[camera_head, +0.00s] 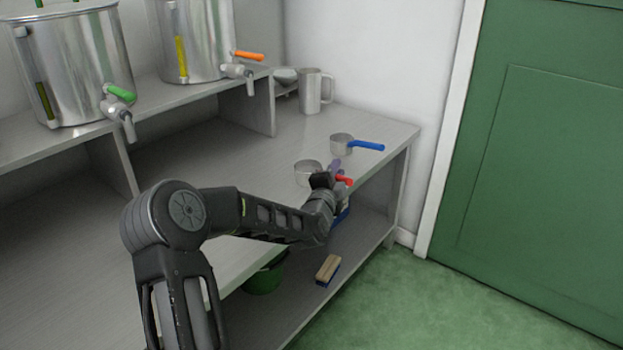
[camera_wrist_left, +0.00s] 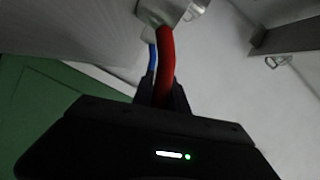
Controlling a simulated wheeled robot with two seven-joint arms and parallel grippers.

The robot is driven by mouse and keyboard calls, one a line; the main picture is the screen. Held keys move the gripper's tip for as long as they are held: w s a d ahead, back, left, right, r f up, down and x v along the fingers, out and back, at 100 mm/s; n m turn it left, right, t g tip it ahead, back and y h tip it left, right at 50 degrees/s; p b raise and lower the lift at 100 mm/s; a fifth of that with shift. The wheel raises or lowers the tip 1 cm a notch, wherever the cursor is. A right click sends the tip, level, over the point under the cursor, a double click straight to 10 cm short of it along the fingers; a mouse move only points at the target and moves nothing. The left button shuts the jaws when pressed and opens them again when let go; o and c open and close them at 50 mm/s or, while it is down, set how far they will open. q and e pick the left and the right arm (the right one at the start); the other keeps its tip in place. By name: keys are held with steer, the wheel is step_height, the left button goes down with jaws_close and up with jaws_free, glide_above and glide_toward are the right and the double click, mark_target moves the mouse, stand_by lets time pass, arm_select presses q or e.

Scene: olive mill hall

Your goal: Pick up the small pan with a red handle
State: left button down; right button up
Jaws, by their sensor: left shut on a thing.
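The small pan with a red handle (camera_head: 306,173) is near the front edge of the grey bench top, its handle pointing right. My left gripper (camera_head: 334,179) is at that handle and shut on it. In the left wrist view the red handle (camera_wrist_left: 165,65) runs up from between the fingers of my left gripper (camera_wrist_left: 163,98) to the metal pan (camera_wrist_left: 172,12), which is cut off at the top. Whether the pan's base touches the bench is unclear. My right gripper is not in view.
A small pan with a blue handle (camera_head: 342,144) stands just behind on the bench. A metal jug (camera_head: 312,92) is farther back. Two steel vats (camera_head: 70,65) with taps stand on the raised shelf. A brush (camera_head: 328,269) and green bucket (camera_head: 264,277) are on the lower shelf.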

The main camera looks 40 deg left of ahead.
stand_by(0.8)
arm_select(q)
step_height(320, 180, up, 10)
steer(key=p, duration=0.3)
stand_by(0.6)
